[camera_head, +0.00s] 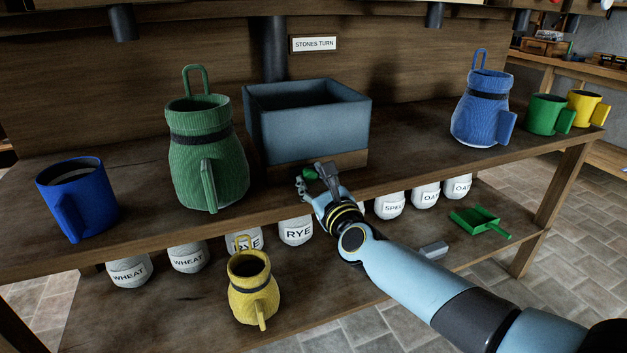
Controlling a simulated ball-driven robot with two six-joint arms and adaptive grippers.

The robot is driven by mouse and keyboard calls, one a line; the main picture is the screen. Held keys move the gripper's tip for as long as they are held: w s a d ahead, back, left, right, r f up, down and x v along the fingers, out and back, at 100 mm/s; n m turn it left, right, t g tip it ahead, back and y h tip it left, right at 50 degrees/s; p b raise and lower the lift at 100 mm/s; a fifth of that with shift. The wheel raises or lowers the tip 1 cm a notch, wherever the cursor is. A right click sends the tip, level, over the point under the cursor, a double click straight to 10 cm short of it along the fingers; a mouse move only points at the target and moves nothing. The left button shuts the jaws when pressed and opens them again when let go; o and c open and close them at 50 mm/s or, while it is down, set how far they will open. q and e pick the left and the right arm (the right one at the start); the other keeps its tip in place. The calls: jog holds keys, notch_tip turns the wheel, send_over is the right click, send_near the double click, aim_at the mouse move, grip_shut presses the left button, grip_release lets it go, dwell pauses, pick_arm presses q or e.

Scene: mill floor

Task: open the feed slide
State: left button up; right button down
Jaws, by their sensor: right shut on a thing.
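A blue-grey open-topped box (305,135) stands at the middle of the upper shelf, against the wooden back. A wooden strip (352,160) shows along the bottom of its front, and I take it to be the feed slide. My right gripper (314,177) reaches in from the lower right to just in front of this strip. It is shut on a small green knob (309,173), mostly hidden by the fingers. How the knob joins the strip is hidden. My left gripper is out of view.
A green jug (205,155) stands close left of the box, a blue mug (85,205) farther left. A blue jug (480,110) and green (545,115) and yellow (588,108) mugs stand right. Labelled sacks (296,231), a yellow jug (252,290) and a green scoop (478,221) are below.

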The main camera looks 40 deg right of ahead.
jog(key=d, duration=0.2)
jog(key=s+d+b, duration=0.1)
jog(key=d, duration=0.3)
jog(key=shift+s+d, duration=0.15)
jog(key=shift+s, duration=0.15)
jog(key=c, duration=0.9)
grip_release()
jog(key=shift+c, duration=0.2)
jog(key=v, duration=1.2)
